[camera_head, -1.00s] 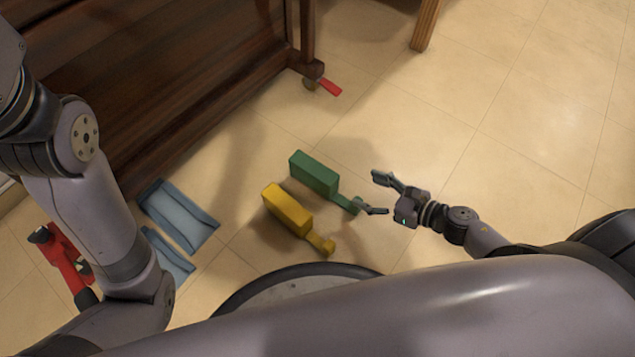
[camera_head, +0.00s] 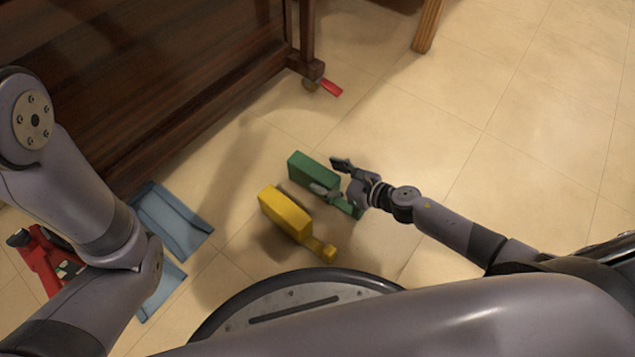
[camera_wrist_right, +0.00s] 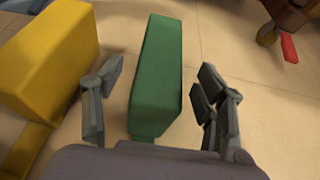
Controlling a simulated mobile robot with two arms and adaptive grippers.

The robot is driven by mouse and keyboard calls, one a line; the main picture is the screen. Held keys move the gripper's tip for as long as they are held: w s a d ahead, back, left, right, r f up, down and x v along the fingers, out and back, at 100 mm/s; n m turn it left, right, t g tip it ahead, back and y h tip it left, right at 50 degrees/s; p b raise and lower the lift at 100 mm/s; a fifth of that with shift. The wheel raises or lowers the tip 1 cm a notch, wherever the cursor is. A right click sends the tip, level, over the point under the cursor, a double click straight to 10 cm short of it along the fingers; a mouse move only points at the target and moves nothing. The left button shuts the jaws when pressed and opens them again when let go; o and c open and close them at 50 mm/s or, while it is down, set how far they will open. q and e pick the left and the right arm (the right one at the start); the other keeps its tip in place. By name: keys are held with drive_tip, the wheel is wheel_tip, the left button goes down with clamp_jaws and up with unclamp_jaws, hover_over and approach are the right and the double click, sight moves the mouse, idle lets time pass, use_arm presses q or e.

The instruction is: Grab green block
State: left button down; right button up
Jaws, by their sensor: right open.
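The green block (camera_head: 310,169), a long box with a narrower handle-like end, lies on the floor in front of the piano. My right gripper (camera_head: 332,177) is open at its near end, over the narrow part. In the right wrist view the green block (camera_wrist_right: 158,70) lies between the two spread fingers of the right gripper (camera_wrist_right: 155,98), with gaps on both sides. The left finger is in the space between the green block and the yellow block. My left arm comes in from the left, but its gripper is not clearly visible.
A yellow block (camera_head: 284,212) of similar shape lies close to the left of the green one. Blue folded pieces (camera_head: 172,222) and a red object (camera_head: 42,262) lie at the left. The dark wooden piano (camera_head: 180,80) stands behind. The floor at the right is clear.

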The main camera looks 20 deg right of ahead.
sight(303, 171)
drive_tip(key=shift+x, duration=1.35)
drive_tip(key=shift+f, duration=0.1)
drive_tip(key=shift+c, duration=0.4)
clamp_jaws()
